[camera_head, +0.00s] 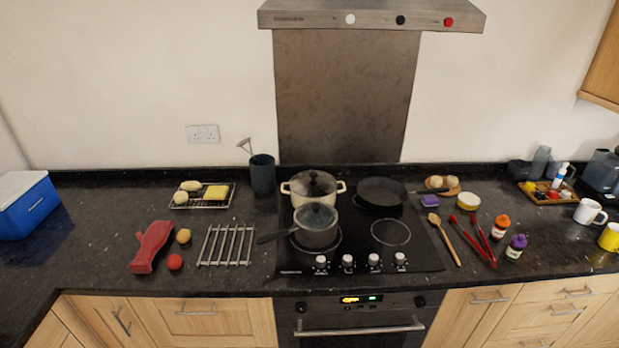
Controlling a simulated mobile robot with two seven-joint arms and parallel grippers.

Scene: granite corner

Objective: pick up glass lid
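A dark, see-through lid (313,184) with a knob sits on the cream two-handled pot (314,200) at the back left of the hob. A grey glass-like lid (316,216) lies on the saucepan (316,236) in front of it, whose dark handle points left. I cannot tell which of the two is the glass lid. The saucepan hides part of the cream pot's front. Neither of my grippers is in view.
A black frying pan (381,192) stands at the back right of the hob (418,250). A metal trivet (227,245) and red oven mitt (151,246) lie left. Red tongs (484,241) and a wooden spoon (446,240) lie right. The front right hob ring is bare.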

